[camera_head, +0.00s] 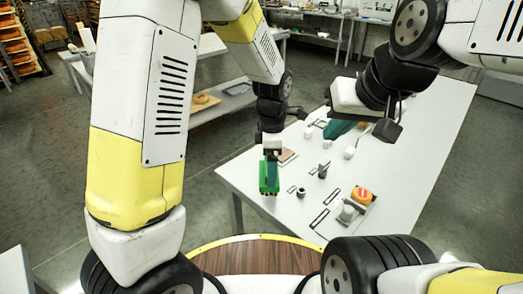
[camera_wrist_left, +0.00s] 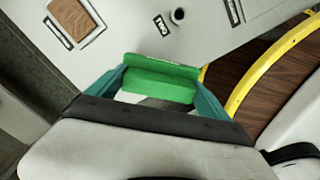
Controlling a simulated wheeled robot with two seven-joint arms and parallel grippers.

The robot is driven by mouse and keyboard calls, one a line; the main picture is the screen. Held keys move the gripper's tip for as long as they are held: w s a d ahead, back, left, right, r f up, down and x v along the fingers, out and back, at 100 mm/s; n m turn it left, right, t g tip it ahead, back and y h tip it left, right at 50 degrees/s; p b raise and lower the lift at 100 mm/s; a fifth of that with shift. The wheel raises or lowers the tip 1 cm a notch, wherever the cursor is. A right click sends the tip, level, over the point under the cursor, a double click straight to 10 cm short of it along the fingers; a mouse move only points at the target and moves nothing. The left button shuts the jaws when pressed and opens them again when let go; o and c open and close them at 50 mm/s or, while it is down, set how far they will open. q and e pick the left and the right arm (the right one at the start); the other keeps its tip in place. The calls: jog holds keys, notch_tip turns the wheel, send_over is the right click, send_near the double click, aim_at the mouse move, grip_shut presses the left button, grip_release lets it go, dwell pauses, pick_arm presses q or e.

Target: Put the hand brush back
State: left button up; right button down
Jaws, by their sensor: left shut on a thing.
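The green hand brush (camera_head: 268,178) is held by my left gripper (camera_head: 268,160) at the left edge of the white table (camera_head: 410,165). In the left wrist view the brush (camera_wrist_left: 160,78) lies crosswise between the two teal fingers (camera_wrist_left: 160,92), which are shut on it. Whether it touches the tabletop I cannot tell. My right gripper (camera_head: 338,128) is over the far part of the table, partly hidden by its own wrist. Its teal part shows, but not whether it is open.
On the table are a brown square board (camera_head: 287,156), a small dark cup (camera_head: 300,192), a grey upright piece (camera_head: 323,170), a red button on a yellow box (camera_head: 361,195) and several label strips (camera_head: 319,218). The table's right side is clear. A brown round top with yellow rim (camera_head: 255,255) is near.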

aim_at(261, 161)
pick_arm(q)
jog(key=shift+w+a+f, duration=0.45)
jog(key=shift+w+f, duration=0.25)
jog(key=shift+w, duration=0.55)
jog(key=shift+w+a+f, duration=0.5)
jog(key=shift+w+f, duration=0.2)
jog(key=shift+w, duration=0.5)
jog(key=shift+w+a+f, duration=0.45)
jog(key=shift+w+f, duration=0.25)
jog(key=shift+w, duration=0.55)
jog(key=shift+f, duration=0.15)
jog(key=o, duration=1)
jog(key=shift+o, duration=0.2)
